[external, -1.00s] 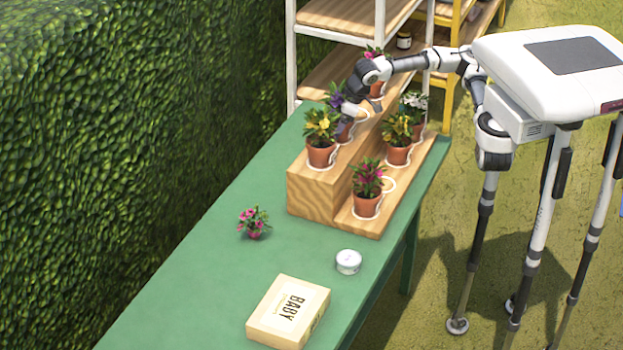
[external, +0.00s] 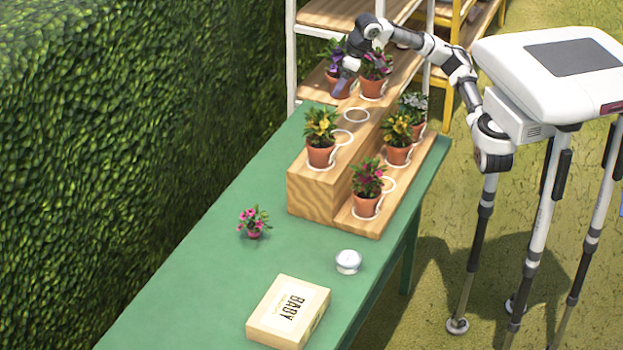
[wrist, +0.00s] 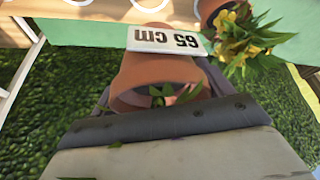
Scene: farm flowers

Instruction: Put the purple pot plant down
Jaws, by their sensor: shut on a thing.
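The purple pot plant (external: 334,55) has purple flowers and a terracotta pot (external: 333,88). It hangs in the air at the far left of the upper wooden step (external: 345,160). My gripper (external: 345,84) is shut on its pot from the right side. In the wrist view the held pot (wrist: 155,70) fills the middle, with a few green leaves at its rim; the flowers are hardly visible there. Below and to the right of the held pot, an empty white ring (external: 356,115) shows on the upper step.
A yellow-flowered pot (external: 320,155) and a pink-flowered pot (external: 372,86) stand on the upper step. Several pots stand on the lower step. A small pink plant (external: 253,222), white tin (external: 348,262) and BABY box (external: 288,312) sit on the green table, whose left front is clear.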

